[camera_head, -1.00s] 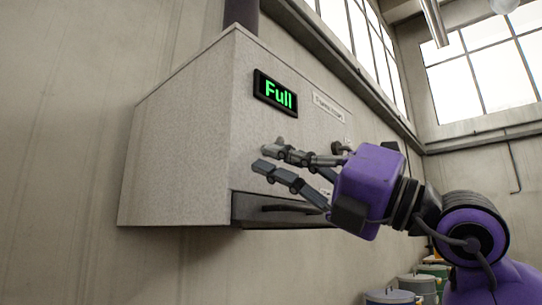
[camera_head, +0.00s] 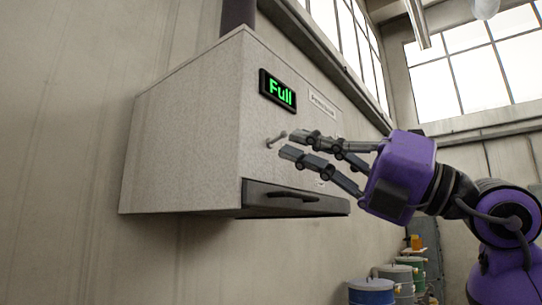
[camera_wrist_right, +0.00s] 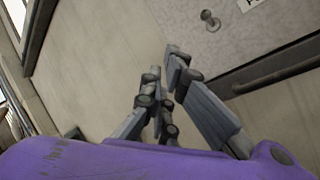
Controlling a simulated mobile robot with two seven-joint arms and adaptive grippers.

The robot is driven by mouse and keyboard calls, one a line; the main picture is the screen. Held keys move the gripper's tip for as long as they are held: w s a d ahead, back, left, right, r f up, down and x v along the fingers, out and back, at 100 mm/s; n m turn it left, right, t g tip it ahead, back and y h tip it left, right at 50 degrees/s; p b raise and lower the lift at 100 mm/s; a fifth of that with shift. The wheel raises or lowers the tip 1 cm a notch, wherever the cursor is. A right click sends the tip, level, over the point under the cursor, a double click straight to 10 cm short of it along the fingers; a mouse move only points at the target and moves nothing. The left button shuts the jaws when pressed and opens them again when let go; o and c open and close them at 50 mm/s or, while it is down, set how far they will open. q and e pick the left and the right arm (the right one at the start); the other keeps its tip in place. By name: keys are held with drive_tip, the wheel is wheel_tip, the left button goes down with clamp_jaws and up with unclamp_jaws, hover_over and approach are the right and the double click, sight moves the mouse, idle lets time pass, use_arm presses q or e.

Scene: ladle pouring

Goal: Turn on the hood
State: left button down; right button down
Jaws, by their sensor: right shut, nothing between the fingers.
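The hood (camera_head: 185,150) is a large grey box on the wall with a dark pipe on top. Its black display (camera_head: 278,90) shows "Full" in green. A small metal lever or knob (camera_head: 275,140) sticks out of the front panel below the display. It also shows in the right wrist view as a round knob (camera_wrist_right: 210,20) near the top. My right gripper (camera_head: 290,144) is shut and empty. Its fingertips appear just right of the knob in the head view; contact cannot be told. In the right wrist view my right gripper (camera_wrist_right: 163,62) points below-left of the knob. My left gripper is not in view.
A white label (camera_head: 322,103) is on the hood's front. A dark ledge with a handle (camera_head: 290,193) runs along the lower front. Several drums (camera_head: 372,291) stand low at the right. Windows (camera_head: 460,80) are at the back. The wall left of the hood is clear.

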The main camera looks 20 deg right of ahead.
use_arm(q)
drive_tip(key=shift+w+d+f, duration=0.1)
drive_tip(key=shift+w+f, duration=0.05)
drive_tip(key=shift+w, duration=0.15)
use_arm(e)
drive_tip(key=shift+s+d+r, duration=0.2)
drive_tip(key=shift+s+d, duration=0.3)
drive_tip(key=shift+d, duration=0.1)
drive_tip(key=shift+s+d+r, duration=0.15)
drive_tip(key=shift+s+d, duration=0.35)
drive_tip(key=shift+d, duration=0.1)
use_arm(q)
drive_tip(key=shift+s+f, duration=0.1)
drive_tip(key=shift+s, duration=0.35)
